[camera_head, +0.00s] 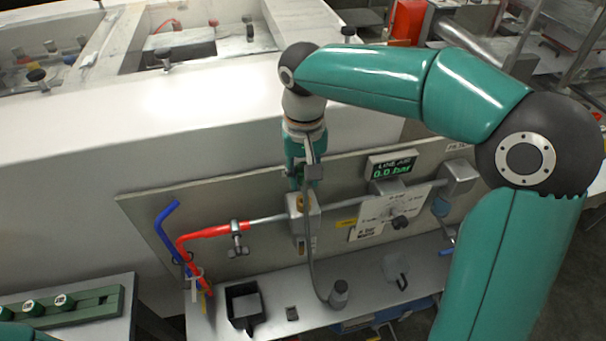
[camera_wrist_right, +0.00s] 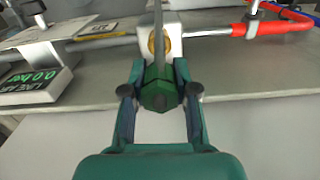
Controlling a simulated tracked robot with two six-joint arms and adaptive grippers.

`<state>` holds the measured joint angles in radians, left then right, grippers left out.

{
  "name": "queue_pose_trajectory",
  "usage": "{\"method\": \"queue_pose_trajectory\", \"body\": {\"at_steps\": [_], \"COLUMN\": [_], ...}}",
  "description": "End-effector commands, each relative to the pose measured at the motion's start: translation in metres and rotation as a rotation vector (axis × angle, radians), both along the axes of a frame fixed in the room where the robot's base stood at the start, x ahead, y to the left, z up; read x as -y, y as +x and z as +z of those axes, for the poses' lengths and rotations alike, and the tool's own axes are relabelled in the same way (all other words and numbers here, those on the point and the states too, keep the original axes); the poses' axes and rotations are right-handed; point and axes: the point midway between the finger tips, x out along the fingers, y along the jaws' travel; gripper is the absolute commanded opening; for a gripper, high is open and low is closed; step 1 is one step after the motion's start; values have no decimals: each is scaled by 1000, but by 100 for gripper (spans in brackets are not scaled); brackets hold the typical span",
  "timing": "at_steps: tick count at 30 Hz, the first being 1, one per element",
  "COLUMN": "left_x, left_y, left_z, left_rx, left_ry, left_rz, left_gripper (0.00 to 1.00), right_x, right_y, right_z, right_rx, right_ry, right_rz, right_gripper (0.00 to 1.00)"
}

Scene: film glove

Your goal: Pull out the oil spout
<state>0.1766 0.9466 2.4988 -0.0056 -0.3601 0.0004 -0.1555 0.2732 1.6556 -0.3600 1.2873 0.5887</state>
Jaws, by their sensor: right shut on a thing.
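My right gripper (camera_head: 299,182) reaches down to the white valve block (camera_head: 304,217) on the grey panel. In the right wrist view, its two fingers (camera_wrist_right: 160,90) are shut on a dark green six-sided piece (camera_wrist_right: 159,92), which looks like the grip of the oil spout. A thin grey rod or hose rises from this piece in front of the white block (camera_wrist_right: 174,28) and its brass fitting (camera_wrist_right: 153,43). Whether the spout's tip is inside the fitting is hidden. My left gripper is not in view.
A red hose (camera_head: 215,234) and a blue hose (camera_head: 167,226) are at the left. A grey cable runs down to a small grey bottle (camera_head: 339,294) on the shelf. A gauge display (camera_head: 391,168) reads 0.0 bar. A black square holder (camera_head: 244,304) stands at the shelf's left.

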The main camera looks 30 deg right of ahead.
Motion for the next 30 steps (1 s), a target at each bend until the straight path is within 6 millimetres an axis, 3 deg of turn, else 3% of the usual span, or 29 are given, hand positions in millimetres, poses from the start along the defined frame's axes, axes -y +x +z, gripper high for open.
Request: {"method": "queue_pose_trajectory", "body": {"at_steps": [11, 22, 30], "left_x": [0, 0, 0], "left_y": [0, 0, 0], "left_z": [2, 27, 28], "left_rx": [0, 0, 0], "left_ry": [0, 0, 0], "left_rz": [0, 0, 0], "left_gripper": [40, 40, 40], "right_x": [0, 0, 0], "right_y": [0, 0, 0], "right_z": [2, 28, 31], "right_rx": [0, 0, 0], "right_ry": [0, 0, 0], "right_rz": [0, 0, 0], "right_gripper": [0, 0, 0]}}
